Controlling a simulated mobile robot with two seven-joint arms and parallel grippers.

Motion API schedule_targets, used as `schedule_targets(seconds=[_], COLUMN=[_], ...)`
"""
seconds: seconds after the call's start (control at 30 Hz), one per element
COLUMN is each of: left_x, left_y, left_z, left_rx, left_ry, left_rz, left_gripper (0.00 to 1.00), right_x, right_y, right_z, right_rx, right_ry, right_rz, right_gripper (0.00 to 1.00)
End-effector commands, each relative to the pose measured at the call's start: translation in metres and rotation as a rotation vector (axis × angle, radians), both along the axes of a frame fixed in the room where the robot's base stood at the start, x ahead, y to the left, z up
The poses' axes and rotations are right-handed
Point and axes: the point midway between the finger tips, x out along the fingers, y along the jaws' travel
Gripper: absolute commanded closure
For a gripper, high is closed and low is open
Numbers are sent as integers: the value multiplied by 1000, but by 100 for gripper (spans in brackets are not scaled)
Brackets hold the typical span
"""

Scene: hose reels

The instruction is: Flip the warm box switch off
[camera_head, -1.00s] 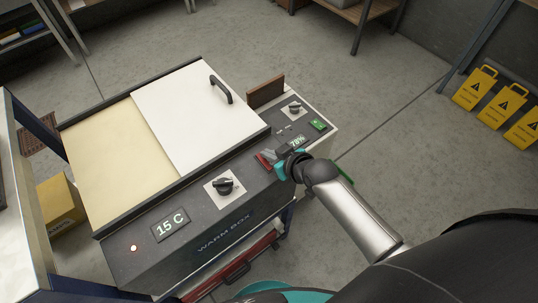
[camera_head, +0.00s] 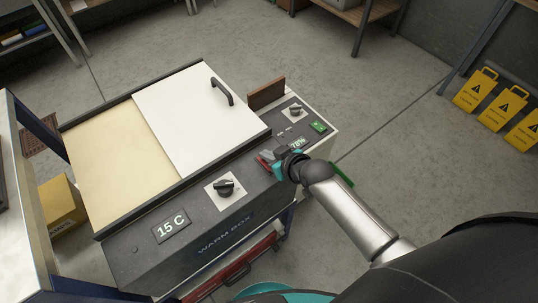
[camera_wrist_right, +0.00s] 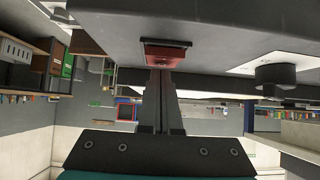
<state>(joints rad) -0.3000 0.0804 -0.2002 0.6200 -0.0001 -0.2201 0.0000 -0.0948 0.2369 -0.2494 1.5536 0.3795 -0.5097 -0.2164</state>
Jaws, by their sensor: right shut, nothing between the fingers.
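The warm box (camera_head: 222,248) is a dark cabinet with a sloped front panel and a white and cream top. Its panel holds a 15 C display (camera_head: 171,226), a black knob (camera_head: 225,188) and a small unlit indicator (camera_head: 134,250). A red switch (camera_head: 264,162) sits right of the knob, partly covered by my right gripper (camera_head: 272,157). In the right wrist view, the closed, empty fingers (camera_wrist_right: 161,72) reach the red switch (camera_wrist_right: 165,54), touching or very near it. Its exact tilt is unclear. My left gripper is out of view.
Right of the switch are a percent display (camera_head: 298,143), a small knob (camera_head: 295,111) and a green switch (camera_head: 318,127). A brown board (camera_head: 266,93) stands behind them. Yellow caution signs (camera_head: 505,103) stand at the far right. The floor between is clear.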

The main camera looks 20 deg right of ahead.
Motion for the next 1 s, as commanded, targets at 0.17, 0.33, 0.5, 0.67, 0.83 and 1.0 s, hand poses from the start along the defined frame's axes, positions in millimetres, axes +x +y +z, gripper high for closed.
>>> schedule_targets(seconds=[0.17,0.33,0.5,0.67,0.83,1.0], left_x=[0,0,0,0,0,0], left_y=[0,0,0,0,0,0], left_z=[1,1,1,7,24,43], left_rx=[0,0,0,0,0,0], left_ry=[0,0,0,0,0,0], left_rz=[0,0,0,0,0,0], left_gripper=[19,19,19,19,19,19], right_x=[8,9,9,10,12,16], right_y=[3,3,3,4,4,4], right_z=[2,2,2,8,24,43], right_rx=[0,0,0,0,-1,0], right_ry=[0,0,0,0,0,0], right_rz=[0,0,0,0,-1,-2], right_gripper=[100,100,100,100,100,100])
